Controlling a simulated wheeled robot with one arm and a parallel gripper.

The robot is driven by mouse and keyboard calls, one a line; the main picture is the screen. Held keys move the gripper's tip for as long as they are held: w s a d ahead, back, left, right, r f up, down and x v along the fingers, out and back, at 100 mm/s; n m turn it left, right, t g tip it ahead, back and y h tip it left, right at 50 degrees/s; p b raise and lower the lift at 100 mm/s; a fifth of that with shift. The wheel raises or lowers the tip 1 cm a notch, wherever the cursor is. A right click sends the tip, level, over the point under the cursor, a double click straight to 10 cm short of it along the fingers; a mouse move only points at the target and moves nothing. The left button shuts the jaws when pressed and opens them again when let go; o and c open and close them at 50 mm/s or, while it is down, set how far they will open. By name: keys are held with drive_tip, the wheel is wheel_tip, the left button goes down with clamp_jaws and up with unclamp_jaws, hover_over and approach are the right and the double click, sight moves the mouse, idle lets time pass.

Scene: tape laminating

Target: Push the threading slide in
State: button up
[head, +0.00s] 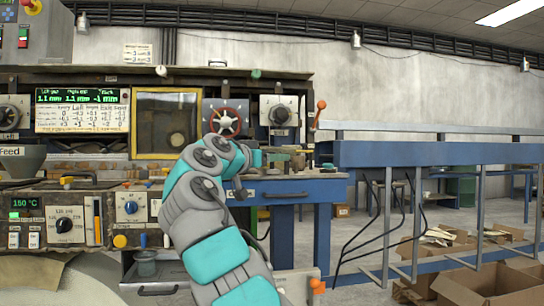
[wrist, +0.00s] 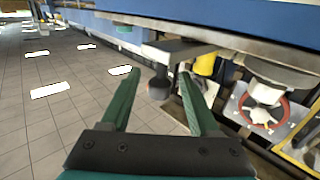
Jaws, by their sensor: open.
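My gripper (wrist: 159,74) is open in the wrist view, with its two green fingers apart and nothing held between them. A dark round knob (wrist: 158,86) on a short stem shows between the fingertips, attached to a flat grey bar (wrist: 178,50). This may be the threading slide's handle, but I cannot tell for sure. The knob looks beyond the fingertips; I see no contact. The wrist picture appears upside down. In the head view my gripper (head: 262,158) is at the machine's front, right of the red handwheel (head: 224,122), and my arm hides part of the panel.
The red handwheel also shows in the wrist view (wrist: 262,112). A lever with an orange knob (head: 321,105) stands at the left end of the long blue conveyor (head: 420,152). Open cardboard boxes (head: 490,285) lie on the floor at right. A blue bench (head: 285,190) is below my gripper.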

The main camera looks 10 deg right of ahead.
clamp_jaws()
idle(0.5)
idle(0.9)
